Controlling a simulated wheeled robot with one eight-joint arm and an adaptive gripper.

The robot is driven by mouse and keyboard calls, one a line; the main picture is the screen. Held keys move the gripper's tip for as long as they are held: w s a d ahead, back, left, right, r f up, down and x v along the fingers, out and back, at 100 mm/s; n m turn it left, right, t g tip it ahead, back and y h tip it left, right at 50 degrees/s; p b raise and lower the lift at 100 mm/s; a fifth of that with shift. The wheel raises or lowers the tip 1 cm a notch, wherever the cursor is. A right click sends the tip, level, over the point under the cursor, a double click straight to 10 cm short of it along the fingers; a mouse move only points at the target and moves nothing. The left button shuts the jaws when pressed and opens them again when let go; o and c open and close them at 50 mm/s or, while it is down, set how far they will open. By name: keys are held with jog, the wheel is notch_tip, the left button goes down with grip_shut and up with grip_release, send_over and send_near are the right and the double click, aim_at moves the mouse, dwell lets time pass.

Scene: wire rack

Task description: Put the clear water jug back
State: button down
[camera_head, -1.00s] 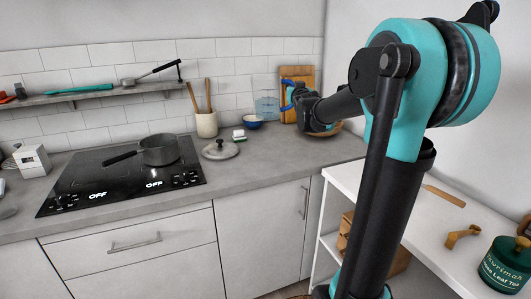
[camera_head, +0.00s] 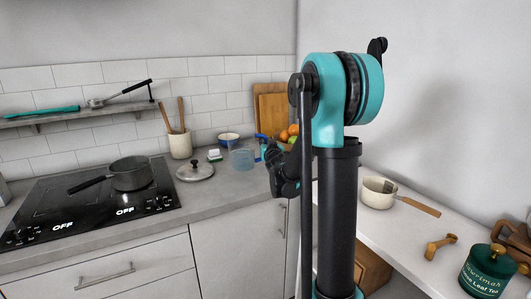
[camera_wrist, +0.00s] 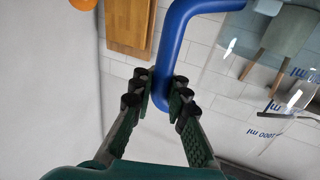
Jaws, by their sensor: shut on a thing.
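The clear water jug (camera_head: 242,159) has a see-through bluish body and a blue handle (camera_head: 262,146). In the head view it is over the counter, left of my arm; I cannot tell whether its base touches the counter. In the wrist view, my gripper (camera_wrist: 162,92) is shut on the blue handle (camera_wrist: 165,60), with one finger on each side. The clear body (camera_wrist: 225,62) with its blue "ml" markings fills the right side there. In the head view my gripper (camera_head: 270,158) is dark, and my arm partly hides the area behind it.
Behind the jug are a blue-rimmed bowl (camera_head: 228,139), wooden boards (camera_head: 271,108) and fruit (camera_head: 290,131). A white shelf (camera_head: 415,245) with a cream pan (camera_head: 377,193) is right.

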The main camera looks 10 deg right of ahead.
jog(key=shift+f, duration=2.45)
jog(key=c, duration=1.5)
grip_release()
jog(key=s, duration=1.2)
jog(key=s+f+g, duration=0.4)
jog(key=s+f, duration=0.2)
jog(key=s, duration=0.4)
jog(key=s+f+g, duration=0.5)
jog(key=s+f, duration=0.1)
jog(key=s, duration=0.4)
jog(key=s+f+g, duration=0.4)
jog(key=s+f, duration=0.3)
jog(key=s, duration=0.3)
jog(key=shift+s+d+f+g, duration=0.1)
jog(key=shift+s+d+g, duration=0.05)
jog(key=shift+s+g, duration=0.25)
